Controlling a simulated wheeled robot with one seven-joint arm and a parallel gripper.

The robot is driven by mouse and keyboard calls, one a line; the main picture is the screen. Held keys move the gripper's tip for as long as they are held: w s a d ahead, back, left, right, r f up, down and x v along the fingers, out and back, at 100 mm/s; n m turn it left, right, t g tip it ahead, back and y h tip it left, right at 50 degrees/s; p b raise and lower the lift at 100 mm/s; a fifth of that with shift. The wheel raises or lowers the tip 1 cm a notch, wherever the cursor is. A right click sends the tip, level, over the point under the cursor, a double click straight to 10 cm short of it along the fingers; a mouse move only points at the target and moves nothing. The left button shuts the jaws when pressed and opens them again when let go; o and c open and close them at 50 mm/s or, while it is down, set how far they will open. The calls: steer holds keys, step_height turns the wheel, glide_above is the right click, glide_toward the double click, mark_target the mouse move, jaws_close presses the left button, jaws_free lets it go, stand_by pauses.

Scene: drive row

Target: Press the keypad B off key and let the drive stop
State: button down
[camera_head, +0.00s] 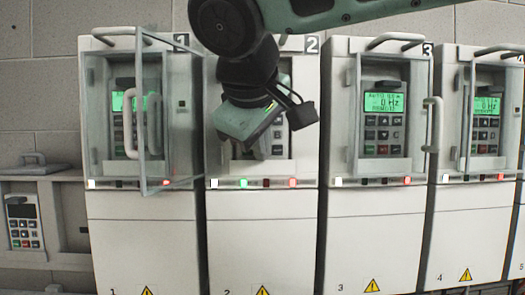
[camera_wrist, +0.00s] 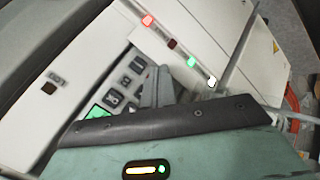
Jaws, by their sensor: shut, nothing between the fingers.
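My gripper (camera_head: 262,151) is in front of cabinet 2 (camera_head: 262,225) in the head view, tilted down toward its keypad recess, and hides most of the keypad. In the wrist view my gripper (camera_wrist: 160,84) is shut and empty, its fingers over the lower part of the keypad (camera_wrist: 124,82). Several grey keys and part of a green display (camera_wrist: 96,111) show there. The red off key is hidden, and I cannot tell whether the fingertips touch the panel. No letter B is readable. Below the recess, a green lamp (camera_head: 243,183) and a red lamp (camera_head: 292,183) are lit.
Cabinet 1 (camera_head: 145,235) has a clear door (camera_head: 170,110) standing out beside my gripper. Cabinet 3 (camera_head: 375,230) and cabinet 4 (camera_head: 465,225) stand to the right. A separate keypad (camera_head: 24,222) sits at the far left.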

steer(key=shift+s, duration=0.8)
steer(key=shift+s+b, duration=0.15)
steer(key=shift+b, duration=0.15)
steer(key=s+b, duration=0.1)
steer(key=s, duration=0.3)
steer(key=shift+s+a, duration=0.1)
steer(key=shift+s, duration=0.25)
stand_by(1.1)
